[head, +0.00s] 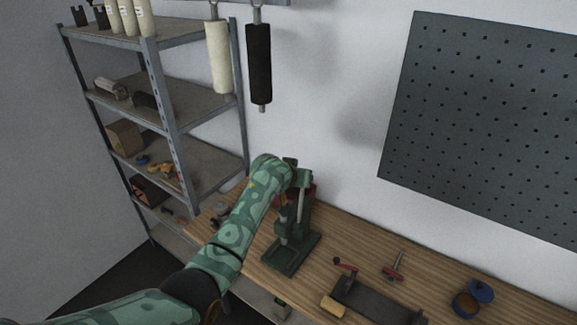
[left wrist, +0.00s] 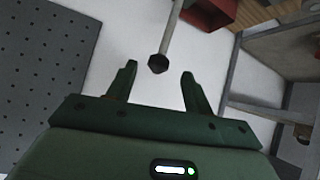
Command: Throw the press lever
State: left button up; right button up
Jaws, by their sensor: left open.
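The green press (head: 288,255) stands on the wooden workbench, partly covered by my left arm. In the left wrist view, a grey lever rod (left wrist: 172,28) comes down from the top edge and ends in a dark faceted knob (left wrist: 158,64). My left gripper (left wrist: 159,69) is open, and the knob shows between its two fingertips. I cannot tell whether the knob lies within the fingers or just beyond them. Neither finger appears to touch it. In the head view, my left arm reaches to the top of the press, and its fingers cannot be made out. My right gripper is not in view.
A metal shelf rack (head: 172,120) stands left of the workbench (head: 345,248). A pegboard (head: 480,120) and hanging rollers (head: 259,65) are on the wall.

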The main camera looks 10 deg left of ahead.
pick_arm(q)
jog(key=v, duration=0.7)
jog(key=shift+s+r, duration=0.25)
jog(key=shift+s, duration=0.05)
notch_tip(320, 180, down, 23)
jog(key=s+m+b, duration=0.1)
jog(key=s+b, duration=0.1)
jog(key=b, duration=0.4)
jog(key=s+a+f+g+b, duration=0.1)
jog(key=s+f+b, duration=0.3)
jog(key=f, duration=0.5)
jog(key=s+a+f+m+g+b, duration=0.1)
jog(key=s+f+b, duration=0.1)
jog(key=s+f, duration=0.55)
jog(key=s+a+f+b, duration=0.1)
jog(key=s+f+b, duration=0.25)
jog(key=f, duration=0.75)
jog(key=s+a+f+g+b, duration=0.2)
jog(key=s+f+b, duration=0.3)
jog(key=s+f, duration=0.5)
jog(key=s+a+f+g+y+b, duration=0.1)
jog(key=s+f+b, duration=0.4)
jog(key=s+f, duration=0.5)
jog(key=s+a+f+m+g+b, duration=0.1)
jog(key=s+a+f+g+b, duration=0.3)
jog(key=s+f, duration=0.6)
jog(key=s, duration=1.2)
jog(key=shift+f+y+b, duration=0.2)
jog(key=shift+y+b, duration=0.2)
